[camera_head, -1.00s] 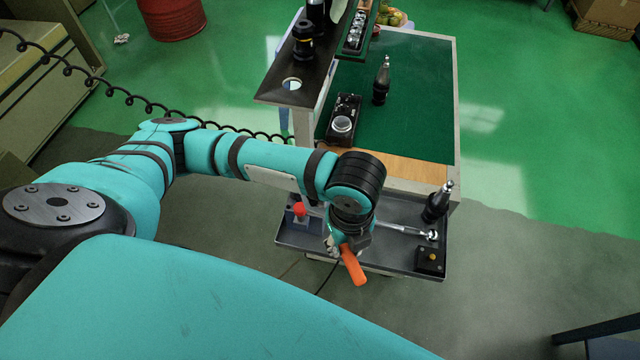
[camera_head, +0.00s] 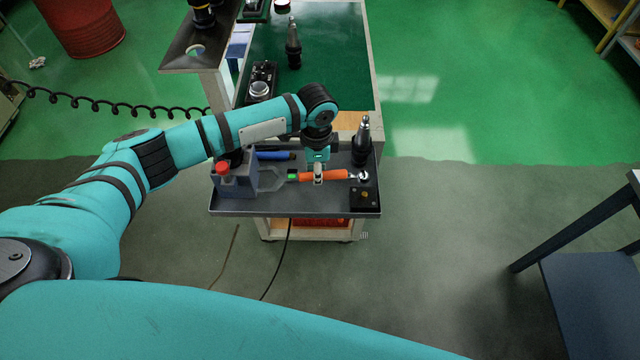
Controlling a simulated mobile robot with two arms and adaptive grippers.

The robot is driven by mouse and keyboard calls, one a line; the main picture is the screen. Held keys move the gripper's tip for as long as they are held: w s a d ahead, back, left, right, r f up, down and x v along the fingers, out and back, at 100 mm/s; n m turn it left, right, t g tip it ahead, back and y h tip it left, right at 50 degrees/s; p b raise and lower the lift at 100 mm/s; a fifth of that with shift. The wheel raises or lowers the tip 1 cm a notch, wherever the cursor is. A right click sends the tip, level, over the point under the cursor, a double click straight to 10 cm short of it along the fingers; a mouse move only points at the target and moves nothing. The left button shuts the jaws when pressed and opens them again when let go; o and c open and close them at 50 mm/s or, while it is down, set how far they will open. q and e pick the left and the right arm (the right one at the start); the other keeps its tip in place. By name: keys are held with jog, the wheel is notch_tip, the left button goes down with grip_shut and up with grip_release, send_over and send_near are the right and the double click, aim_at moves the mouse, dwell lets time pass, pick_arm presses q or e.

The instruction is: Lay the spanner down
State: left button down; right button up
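The spanner (camera_head: 336,175) shows as an orange bar lying roughly level across the tray area of the cart. My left gripper (camera_head: 318,177) points down at the bar, with a pale finger across its middle, and appears shut on it. A silver ring-shaped head (camera_head: 362,176) is at the right end of the bar; I cannot tell whether it belongs to the spanner or to another tool. Whether the bar touches the tray (camera_head: 290,207) is also unclear. My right gripper is out of view.
A grey holder with a red knob (camera_head: 222,168) stands at the tray's left. A blue-handled tool (camera_head: 275,155) lies behind. A black tool holder (camera_head: 362,140) and black block (camera_head: 364,198) are at the right. The green cart top (camera_head: 335,60) lies beyond.

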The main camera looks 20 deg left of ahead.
aim_at(317, 197)
pick_arm(q)
jog(key=shift+w+a+f+b, duration=0.1)
jog(key=shift+w+f+b, duration=0.05)
jog(key=shift+f+b, duration=0.75)
jog(key=shift+b, duration=0.05)
notch_tip(317, 197, down, 4)
jog(key=b, duration=0.4)
jog(key=shift+f+b, duration=0.4)
jog(key=shift+f, duration=0.6)
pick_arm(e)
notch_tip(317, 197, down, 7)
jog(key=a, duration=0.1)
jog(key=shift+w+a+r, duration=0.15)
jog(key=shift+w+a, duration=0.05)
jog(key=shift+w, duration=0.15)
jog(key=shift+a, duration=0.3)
pick_arm(q)
jog(key=shift+f, duration=0.55)
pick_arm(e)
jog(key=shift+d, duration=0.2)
pick_arm(q)
jog(key=c, duration=1)
grip_release()
jog(key=shift+c, duration=0.2)
